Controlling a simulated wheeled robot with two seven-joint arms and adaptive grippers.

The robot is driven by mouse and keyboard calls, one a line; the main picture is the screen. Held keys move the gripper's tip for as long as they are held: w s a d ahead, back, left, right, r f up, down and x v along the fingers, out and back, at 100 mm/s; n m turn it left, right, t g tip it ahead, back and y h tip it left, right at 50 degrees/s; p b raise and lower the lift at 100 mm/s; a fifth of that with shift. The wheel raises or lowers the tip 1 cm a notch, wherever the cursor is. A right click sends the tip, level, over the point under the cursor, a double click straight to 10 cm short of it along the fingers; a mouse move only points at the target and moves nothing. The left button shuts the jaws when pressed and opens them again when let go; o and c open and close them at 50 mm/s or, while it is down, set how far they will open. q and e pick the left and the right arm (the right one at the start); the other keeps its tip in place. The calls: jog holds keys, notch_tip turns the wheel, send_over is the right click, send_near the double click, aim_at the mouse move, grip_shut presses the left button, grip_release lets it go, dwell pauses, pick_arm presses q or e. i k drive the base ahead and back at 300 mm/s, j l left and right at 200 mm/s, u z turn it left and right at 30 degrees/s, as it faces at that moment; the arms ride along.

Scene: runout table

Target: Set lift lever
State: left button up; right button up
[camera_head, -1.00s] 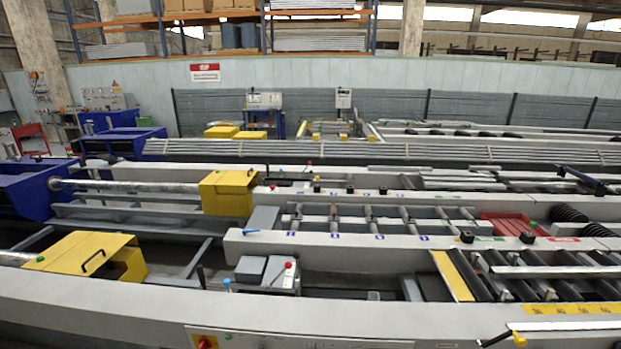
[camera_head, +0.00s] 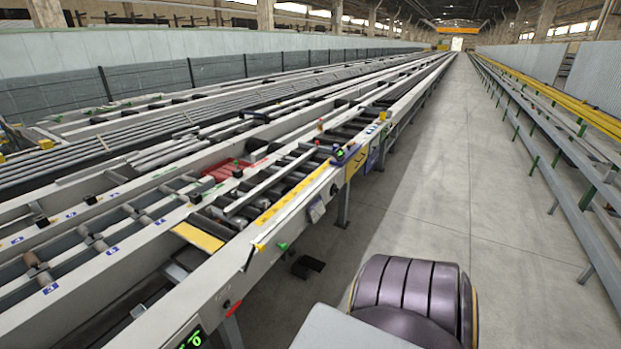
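A thin dark lever with a yellow tip (camera_head: 260,248) sticks out from the near side of the runout table (camera_head: 157,315), below the yellow marked scale strip (camera_head: 296,190). A green knob (camera_head: 283,246) is just right of it. Other small levers or knobs, some red, yellow and blue, sit farther along the table edge near a small control box with a green light (camera_head: 340,154). I cannot tell from labels which one is the lift lever. Neither of my grippers is in view. A ribbed dark part of my own body shows at the bottom.
Dark rollers (camera_head: 216,218) and a red tray (camera_head: 221,172) lie within the table. A green digital display (camera_head: 193,340) is at the bottom left. Clear concrete floor (camera_head: 415,195) runs along the table's right side. A long rack with green posts (camera_head: 556,158) stands at the right.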

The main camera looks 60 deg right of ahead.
aim_at(285, 247)
jog(key=z, duration=1.8)
